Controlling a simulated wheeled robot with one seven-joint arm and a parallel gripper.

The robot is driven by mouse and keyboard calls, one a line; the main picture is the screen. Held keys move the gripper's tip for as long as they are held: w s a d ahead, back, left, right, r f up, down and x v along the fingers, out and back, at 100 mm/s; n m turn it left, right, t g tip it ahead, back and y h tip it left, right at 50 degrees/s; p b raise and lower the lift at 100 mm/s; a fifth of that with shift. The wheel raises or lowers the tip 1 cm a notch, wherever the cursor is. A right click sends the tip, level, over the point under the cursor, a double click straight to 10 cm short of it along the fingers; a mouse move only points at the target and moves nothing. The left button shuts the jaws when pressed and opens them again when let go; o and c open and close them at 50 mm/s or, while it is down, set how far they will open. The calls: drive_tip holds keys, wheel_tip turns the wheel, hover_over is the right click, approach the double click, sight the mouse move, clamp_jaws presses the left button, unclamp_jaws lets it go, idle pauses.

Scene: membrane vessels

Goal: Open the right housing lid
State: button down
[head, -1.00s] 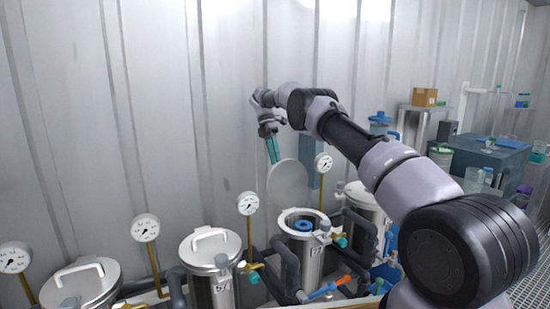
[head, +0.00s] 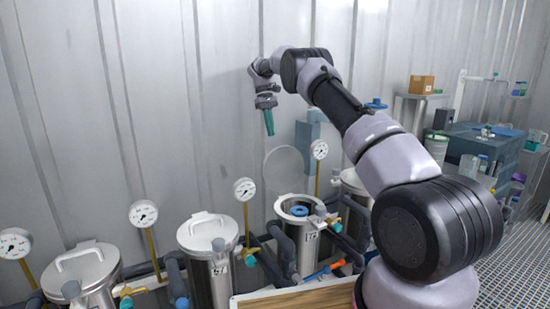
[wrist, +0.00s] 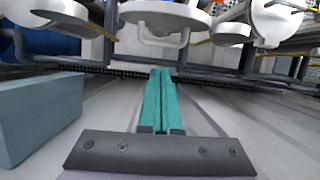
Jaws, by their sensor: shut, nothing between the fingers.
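The open housing (head: 300,215) is a steel vessel with a white rim and a blue ring inside. Its round lid (head: 288,170) stands upright behind the opening, near the wall. My gripper (head: 269,132) hangs above and slightly left of this lid, its teal fingers pointing down, shut and empty, apart from the lid. In the wrist view the shut fingers (wrist: 160,85) point toward a pale disc with a handle (wrist: 165,20), with a gap between. A further housing (head: 355,183) at the right is partly hidden behind my arm.
Two housings with closed, handled lids, one in the middle (head: 208,232) and one at the left (head: 82,268), stand in the row. Gauges (head: 244,189) rise on thin posts between them. A grey-blue box (head: 307,135) is on the wall beside the raised lid.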

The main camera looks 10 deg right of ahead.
sight(280, 156)
drive_tip(key=x, duration=0.3)
drive_tip(key=s+x, duration=0.1)
drive_tip(key=x, duration=0.3)
drive_tip(key=s+x, duration=0.1)
drive_tip(key=x, duration=0.2)
drive_tip(key=shift+d+r, duration=0.2)
drive_tip(key=shift+d, duration=0.15)
drive_tip(key=shift+s+d, duration=0.3)
drive_tip(key=shift+s, duration=0.6)
